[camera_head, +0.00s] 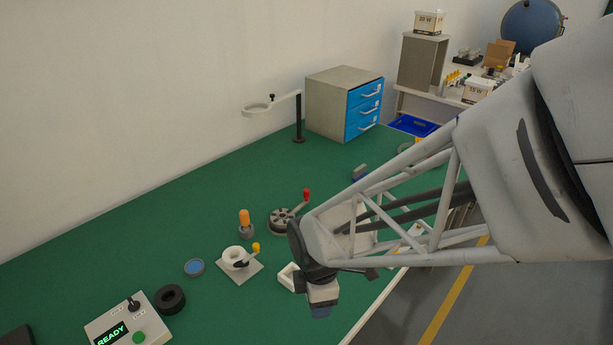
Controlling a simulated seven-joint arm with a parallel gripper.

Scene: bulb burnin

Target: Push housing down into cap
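My gripper (321,311) hangs low over the front edge of the green table, at the end of my arm. Its fingers are small and partly hidden by my wrist, so whether it is open or holds anything cannot be told. I cannot make out for certain which parts are the housing and the cap. A white ring-shaped part (231,254) sits on a grey plate (240,273) with a yellow-knobbed lever (256,247), left of my gripper and apart from it. A white angular frame (285,276) lies just left of my gripper, partly hidden behind it.
A dark round fixture (279,221) with a red-handled lever, an orange-topped part (244,219), a blue-topped disc (194,267) and a black ring (170,299) stand nearby. A control box (114,325) reads READY. A drawer cabinet (333,95) and a ring stand (298,120) are behind.

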